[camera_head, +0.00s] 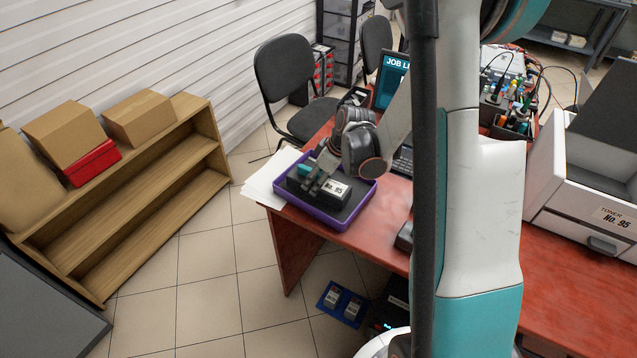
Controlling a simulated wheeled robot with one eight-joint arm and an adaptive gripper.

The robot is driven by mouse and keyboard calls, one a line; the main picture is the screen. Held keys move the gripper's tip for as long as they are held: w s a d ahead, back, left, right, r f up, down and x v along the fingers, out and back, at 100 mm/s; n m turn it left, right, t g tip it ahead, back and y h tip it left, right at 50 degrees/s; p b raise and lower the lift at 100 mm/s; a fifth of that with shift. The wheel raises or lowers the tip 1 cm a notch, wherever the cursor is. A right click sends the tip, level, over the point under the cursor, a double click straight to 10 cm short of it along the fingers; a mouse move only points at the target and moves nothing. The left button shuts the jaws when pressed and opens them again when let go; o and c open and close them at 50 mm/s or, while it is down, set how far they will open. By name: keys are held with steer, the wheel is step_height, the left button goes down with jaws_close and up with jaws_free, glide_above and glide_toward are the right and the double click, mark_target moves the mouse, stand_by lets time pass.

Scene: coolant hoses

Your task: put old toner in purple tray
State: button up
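The purple tray (309,214) sits on the near left corner of the red-brown desk. A black toner cartridge (322,202) with a white label reading "No. 95" lies in it, within the tray's rim. A small teal part shows at its left end. My gripper (314,182) reaches down over the tray, with its fingers at the top of the cartridge. Whether the fingers are closed on it or just beside it cannot be made out. My gripper hides part of the cartridge and the tray's far side.
A printer (590,185) marked "TONER No. 95" stands on the desk at right. White papers (270,180) lie left of the tray. A blue tray (343,303) with two small items is on the floor. A wooden shelf (150,185) with boxes stands left; floor between is clear.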

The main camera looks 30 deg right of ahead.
steer(key=shift+f, duration=0.6)
steer(key=shift+f, duration=0.1)
steer(key=o, duration=1.5)
steer(key=p+v, duration=0.3)
steer(key=v, duration=0.9)
steer(key=shift+a+p, duration=0.1)
steer(key=shift+p, duration=0.3)
